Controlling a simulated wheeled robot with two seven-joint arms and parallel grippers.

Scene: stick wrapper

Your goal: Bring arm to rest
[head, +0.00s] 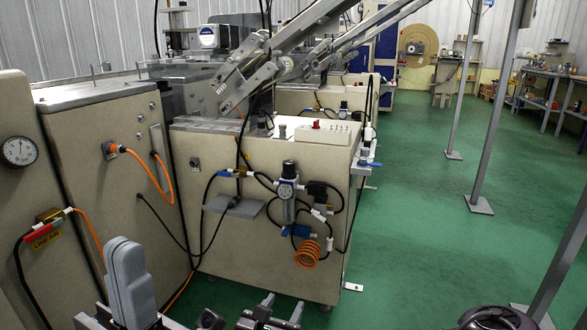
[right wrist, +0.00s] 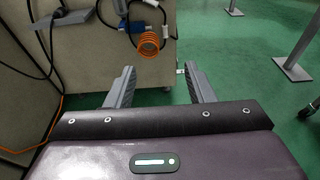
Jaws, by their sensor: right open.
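My right gripper (right wrist: 163,90) is open in the right wrist view, with its two grey ridged fingers wide apart and nothing between them. Its fingers also show at the bottom edge of the head view (head: 282,308), low in front of the beige machine cabinet (head: 225,250).
The cabinet carries a coiled orange hose (head: 307,253), a pressure regulator (head: 288,190) and loose cables. A gauge cabinet (head: 18,200) stands at the left. Green floor (head: 420,235) is open to the right, with metal posts (head: 480,203) standing on it.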

